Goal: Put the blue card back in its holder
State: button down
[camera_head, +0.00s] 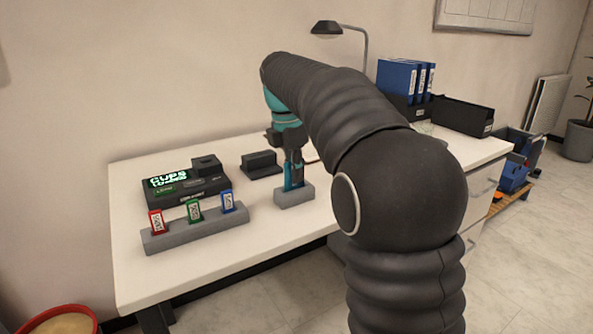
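A blue card (228,201) with a printed code stands upright at the right end of a long grey holder (195,233). A green card (194,211) and a red card (156,222) stand in the same holder, to its left. My gripper (293,182) points down at a small grey block (294,197), right of the holder and apart from the blue card. Blue-teal parts show between or at its fingers; whether they are a held thing or part of the gripper is unclear. Its finger opening cannot be made out.
A black machine (187,193) with a lit green display stands behind the holder. A black block (260,163) sits behind my gripper. A lamp (327,29), blue binders (405,79) and a black tray (463,116) are farther back. The white table (262,225) is clear at front.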

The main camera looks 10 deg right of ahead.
jog(key=shift+f, duration=0.5)
jog(key=shift+r, duration=0.2)
dwell(0.8)
jog(key=shift+f, duration=0.2)
dwell(0.3)
jog(key=c, duration=1.2)
grip_release()
jog(key=shift+c, duration=0.2)
jog(key=shift+r, duration=0.1)
jog(key=r, duration=0.3)
jog(key=a+r, duration=0.1)
jog(key=r, duration=0.6)
jog(key=shift+s+a+r, duration=0.25)
jog(key=shift+a+r, duration=0.05)
jog(key=shift+r, duration=0.55)
jog(key=shift+s, duration=0.15)
